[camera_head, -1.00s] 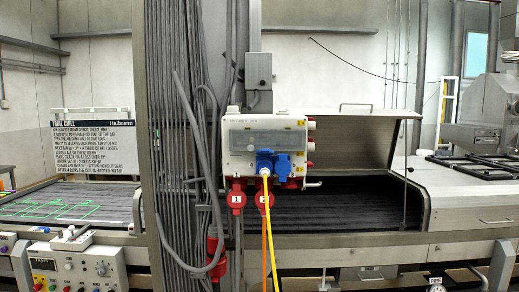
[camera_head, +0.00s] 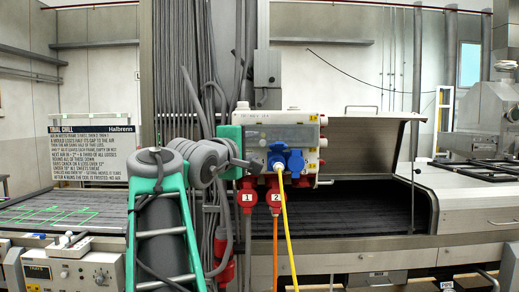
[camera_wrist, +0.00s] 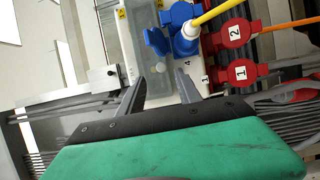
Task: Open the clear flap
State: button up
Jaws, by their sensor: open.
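The clear flap (camera_head: 284,137) is a see-through window on the front of a white socket box (camera_head: 299,119) on the column. It looks closed, lying over the box face. In the wrist view the clear flap (camera_wrist: 141,38) shows beyond the fingers, beside a blue socket. My gripper (camera_head: 254,162) is at the left side of the box, partly hidden by my arm. In the wrist view my gripper (camera_wrist: 162,79) has its two dark fingers apart with nothing between them. Its fingertips point towards the box; whether they touch it I cannot tell.
Blue sockets (camera_head: 293,159) with a yellow cable (camera_head: 287,222) sit just below the flap. Red plugs (camera_head: 247,196) hang under the box. Grey cables (camera_head: 181,70) run down the column. A raised hood (camera_head: 384,130) stands behind to the right.

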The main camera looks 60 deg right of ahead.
aim_at(262, 143)
jog(key=d, duration=0.2)
jog(key=d+p, duration=0.1)
jog(key=d, duration=0.3)
jog(key=shift+w+d, duration=0.35)
jog(key=shift+d, duration=0.05)
jog(key=shift+f, duration=0.1)
grip_shut()
dwell(0.8)
jog(key=shift+p, duration=0.3)
